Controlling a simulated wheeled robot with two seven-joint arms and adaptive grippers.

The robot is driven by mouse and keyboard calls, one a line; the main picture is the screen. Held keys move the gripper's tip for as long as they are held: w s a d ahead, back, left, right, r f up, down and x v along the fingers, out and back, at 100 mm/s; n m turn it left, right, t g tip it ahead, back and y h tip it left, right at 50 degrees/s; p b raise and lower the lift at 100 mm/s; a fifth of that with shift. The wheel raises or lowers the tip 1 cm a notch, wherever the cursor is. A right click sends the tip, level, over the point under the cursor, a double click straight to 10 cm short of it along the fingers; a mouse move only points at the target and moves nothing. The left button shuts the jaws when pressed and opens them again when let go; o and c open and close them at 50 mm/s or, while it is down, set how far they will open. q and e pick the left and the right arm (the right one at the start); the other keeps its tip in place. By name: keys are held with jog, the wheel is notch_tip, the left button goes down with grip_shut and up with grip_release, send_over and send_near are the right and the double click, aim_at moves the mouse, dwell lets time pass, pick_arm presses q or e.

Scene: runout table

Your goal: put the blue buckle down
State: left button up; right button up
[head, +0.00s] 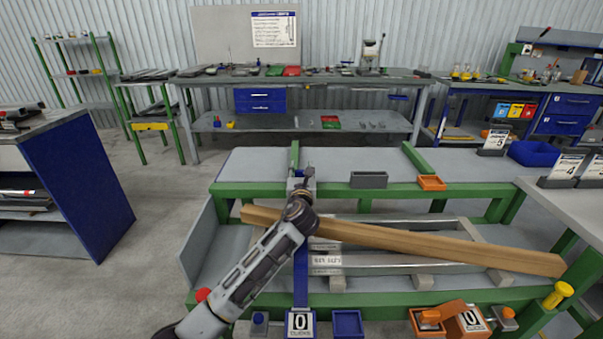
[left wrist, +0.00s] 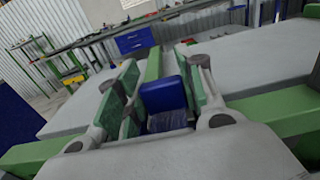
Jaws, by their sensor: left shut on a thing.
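The blue buckle (left wrist: 165,95) shows in the left wrist view as a blue block between the two green-padded fingers of my left gripper (left wrist: 163,84). In the head view my left gripper (head: 301,174) is over the green-edged runout table (head: 260,189), beyond the wooden beam (head: 420,242). It hides most or all of the buckle there. A blue strap (head: 301,275) runs down the table front below my wrist. I cannot tell whether the buckle touches the table. My right gripper is not in view.
A grey tray (head: 369,180) and an orange tray (head: 431,183) sit right of my gripper. An orange ratchet (head: 440,314), a blue tray (head: 347,323) and click-counter signs line the front. A yellow knob (head: 560,294) is front right. The tabletop behind the trays is clear.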

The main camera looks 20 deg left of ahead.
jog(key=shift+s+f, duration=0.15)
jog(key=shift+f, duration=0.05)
pick_arm(q)
jog(key=o, duration=1.1)
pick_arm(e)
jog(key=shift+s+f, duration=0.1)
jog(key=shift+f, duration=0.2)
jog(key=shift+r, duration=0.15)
pick_arm(q)
jog(key=shift+s+d, duration=0.15)
jog(key=shift+s, duration=0.35)
jog(key=p+v, duration=0.2)
jog(key=v, duration=0.8)
jog(key=shift+s+r, duration=0.1)
jog(key=shift+s+d, duration=0.1)
jog(key=shift+s, duration=0.3)
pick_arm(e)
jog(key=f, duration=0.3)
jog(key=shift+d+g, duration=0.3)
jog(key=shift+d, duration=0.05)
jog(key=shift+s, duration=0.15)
